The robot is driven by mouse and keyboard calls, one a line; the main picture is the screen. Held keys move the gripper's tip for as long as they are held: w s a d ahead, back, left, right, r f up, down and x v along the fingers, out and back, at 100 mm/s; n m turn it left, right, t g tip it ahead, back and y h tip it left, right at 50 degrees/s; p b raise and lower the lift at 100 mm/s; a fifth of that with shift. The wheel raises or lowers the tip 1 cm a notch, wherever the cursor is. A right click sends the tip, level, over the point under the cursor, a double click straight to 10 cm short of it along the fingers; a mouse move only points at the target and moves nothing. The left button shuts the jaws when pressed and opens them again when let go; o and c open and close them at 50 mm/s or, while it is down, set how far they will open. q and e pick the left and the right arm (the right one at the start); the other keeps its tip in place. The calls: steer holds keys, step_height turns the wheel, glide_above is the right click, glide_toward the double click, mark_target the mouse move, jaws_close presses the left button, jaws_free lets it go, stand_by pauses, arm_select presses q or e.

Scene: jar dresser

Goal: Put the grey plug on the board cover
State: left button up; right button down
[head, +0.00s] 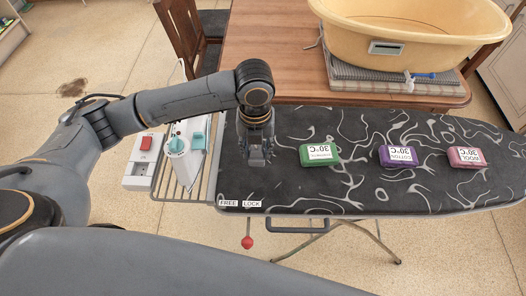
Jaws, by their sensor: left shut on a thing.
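The board cover (350,182) is black with pale grey swirls and lies over the ironing board. My left gripper (257,160) points down over the left end of the cover, close to the iron rest. It is shut on a small dark grey thing, most likely the grey plug, which is largely hidden between the fingers. I cannot tell whether it touches the cover. No other grey plug shows. My right gripper is not in view.
A green block (319,155), a purple block (398,157) and a pink block (466,157) stand on the cover. A white and teal iron (183,150) is on the wire rack (208,165). A socket box (143,158) has a red switch. A yellow tub (400,25) stands behind.

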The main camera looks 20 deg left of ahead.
mark_target(262, 149)
arm_select(q)
steer(key=shift+w+d+f, duration=0.2)
steer(key=shift+w+f, duration=0.3)
steer(key=shift+f, duration=0.1)
steer(key=shift+w+d+f, duration=0.15)
steer(key=shift+w+f, duration=0.3)
steer(key=shift+f, duration=0.1)
step_height(262, 149, down, 3)
steer(key=shift+w+r+p, duration=0.1)
steer(key=shift+w+p, duration=0.05)
steer(key=shift+p, duration=0.6)
steer(key=shift+f, duration=0.5)
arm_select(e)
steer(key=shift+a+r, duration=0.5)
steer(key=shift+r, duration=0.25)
arm_select(q)
steer(key=o, duration=1.2)
steer(key=shift+c, duration=0.2)
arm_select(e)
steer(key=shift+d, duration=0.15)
arm_select(q)
steer(key=shift+r, duration=0.25)
step_height(262, 149, up, 12)
steer(key=shift+d+f+b, duration=0.1)
steer(key=shift+b, duration=1.05)
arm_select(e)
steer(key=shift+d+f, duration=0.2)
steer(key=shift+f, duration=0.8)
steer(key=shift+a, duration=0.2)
